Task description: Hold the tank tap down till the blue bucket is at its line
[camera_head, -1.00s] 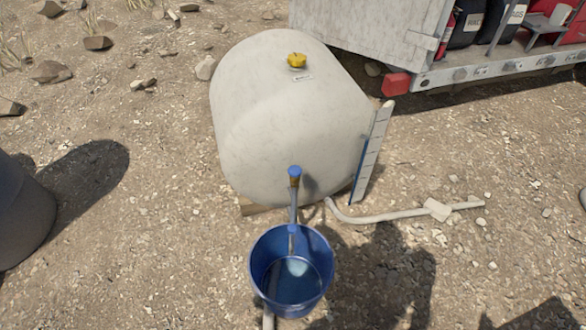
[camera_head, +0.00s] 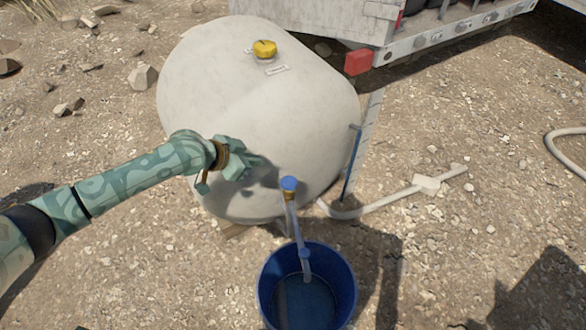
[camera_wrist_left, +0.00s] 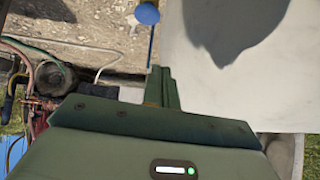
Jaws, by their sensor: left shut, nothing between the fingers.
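The pale tank (camera_head: 195,85) lies on the gravel with a yellow cap on top. Its tap has a blue top (camera_head: 289,184) and a pipe leading down over the blue bucket (camera_head: 338,272). The bucket stands below; its inside is dark blue, and I cannot make out the line or the level clearly. My left gripper (camera_head: 247,164) is shut and empty, up and left of the tap top, apart from it, in front of the tank. In the left wrist view the shut fingers (camera_wrist_left: 161,86) point toward the blue tap top (camera_wrist_left: 148,14). My right gripper is not in view.
A gauge strip with blue (camera_head: 353,165) stands at the tank's right side. A pale hose (camera_head: 385,203) runs over the gravel to the right. A trailer with a red light (camera_head: 358,62) is behind. Open gravel lies left and right of the bucket.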

